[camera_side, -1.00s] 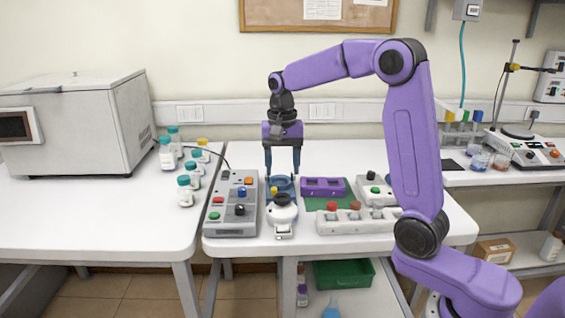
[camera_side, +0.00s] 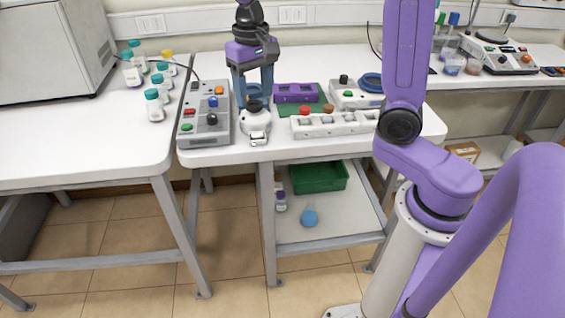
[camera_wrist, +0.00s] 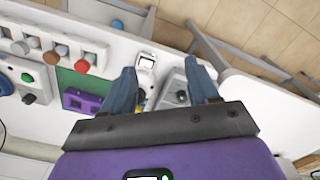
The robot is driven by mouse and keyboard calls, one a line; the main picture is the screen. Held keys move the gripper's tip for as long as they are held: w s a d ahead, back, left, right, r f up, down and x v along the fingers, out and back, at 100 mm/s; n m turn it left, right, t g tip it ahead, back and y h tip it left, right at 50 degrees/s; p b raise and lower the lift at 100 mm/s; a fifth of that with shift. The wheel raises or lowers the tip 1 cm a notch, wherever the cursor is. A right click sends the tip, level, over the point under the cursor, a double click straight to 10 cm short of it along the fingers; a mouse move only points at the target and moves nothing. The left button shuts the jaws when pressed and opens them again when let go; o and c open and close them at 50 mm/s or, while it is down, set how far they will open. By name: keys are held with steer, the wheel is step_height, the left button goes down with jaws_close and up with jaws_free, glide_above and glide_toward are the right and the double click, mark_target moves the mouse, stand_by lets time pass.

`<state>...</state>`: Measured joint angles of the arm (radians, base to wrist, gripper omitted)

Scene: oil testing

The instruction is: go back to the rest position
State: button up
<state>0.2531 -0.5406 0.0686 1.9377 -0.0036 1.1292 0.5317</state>
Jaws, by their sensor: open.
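My gripper (camera_side: 254,104) points down over the bench, with its two blue-grey fingers apart. In the wrist view my gripper (camera_wrist: 160,68) is open, with nothing held between the fingertips. A small white device with a dark round top (camera_side: 256,125) stands just in front of the fingers in the side view; it also shows beyond the fingertips in the wrist view (camera_wrist: 146,68). A blue round part (camera_side: 252,90) shows partly between the fingers, and I cannot tell whether they touch it. My upper arm runs out of the side view.
A grey control box (camera_side: 205,125) stands left of my gripper. A purple block (camera_side: 296,93), a white switch unit (camera_side: 335,124) and a device with a blue ring (camera_side: 370,82) stand to the right. Several bottles (camera_side: 154,106) stand on the left bench. A green bin (camera_side: 320,177) sits below.

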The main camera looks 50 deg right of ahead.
steer(key=s+f+n, duration=0.2)
steer(key=s+n, duration=0.5)
steer(key=s, duration=0.6)
steer(key=s+f+n, duration=0.3)
steer(key=s+n, duration=0.5)
steer(key=s, duration=0.4)
steer(key=shift+s, duration=0.35)
